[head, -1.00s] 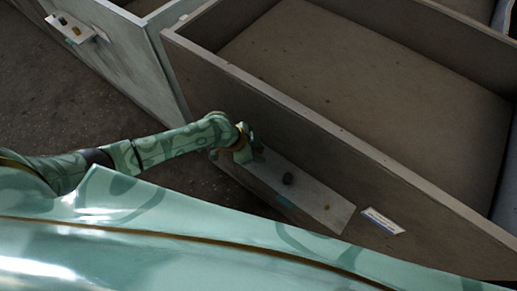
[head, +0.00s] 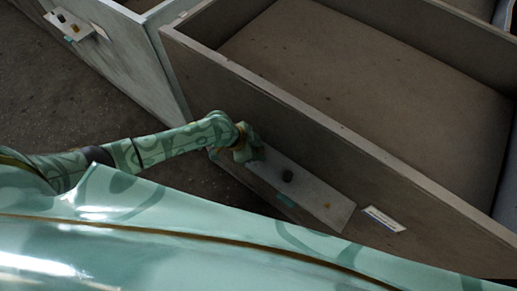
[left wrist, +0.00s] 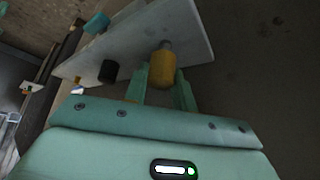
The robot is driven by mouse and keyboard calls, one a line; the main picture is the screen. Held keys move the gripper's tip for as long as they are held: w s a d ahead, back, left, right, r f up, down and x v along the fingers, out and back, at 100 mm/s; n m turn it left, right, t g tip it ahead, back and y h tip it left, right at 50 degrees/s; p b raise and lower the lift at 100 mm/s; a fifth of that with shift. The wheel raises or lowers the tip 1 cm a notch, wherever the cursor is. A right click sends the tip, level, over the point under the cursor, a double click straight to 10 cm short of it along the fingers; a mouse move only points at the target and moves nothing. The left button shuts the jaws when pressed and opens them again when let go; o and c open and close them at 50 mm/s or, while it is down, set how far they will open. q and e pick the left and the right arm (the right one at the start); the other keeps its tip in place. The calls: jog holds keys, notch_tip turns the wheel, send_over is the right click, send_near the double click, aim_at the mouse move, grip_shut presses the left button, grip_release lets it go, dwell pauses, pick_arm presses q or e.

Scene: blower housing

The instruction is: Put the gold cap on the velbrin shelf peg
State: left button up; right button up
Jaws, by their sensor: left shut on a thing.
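My left gripper (head: 247,152) is at the far left end of the pale shelf (head: 310,194) on the near wall of the large bin. In the left wrist view its two fingers (left wrist: 160,92) are shut on the gold cap (left wrist: 162,72). The cap's far end meets a short grey stub (left wrist: 165,45) at the shelf (left wrist: 192,40); I cannot tell how far it is over it. In the head view the gripper hides the cap. A black cap (head: 287,176) sits mid-shelf, also in the left wrist view (left wrist: 108,70). My right gripper is not in view.
A small orange peg (head: 327,205) stands at the shelf's right end. A teal tag (head: 286,201) is on the shelf's edge. A white label (head: 383,219) is right of the shelf; its text is unreadable. Another bin with a similar shelf (head: 60,22) is at upper left.

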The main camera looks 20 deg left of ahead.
pick_arm(q)
jog(key=shift+f+b, duration=0.6)
jog(key=shift+f, duration=0.3)
jog(key=o, duration=1)
jog(key=p+v, duration=0.4)
jog(key=v, duration=1.2)
jog(key=shift+r+p, duration=0.2)
jog(key=shift+p, duration=0.2)
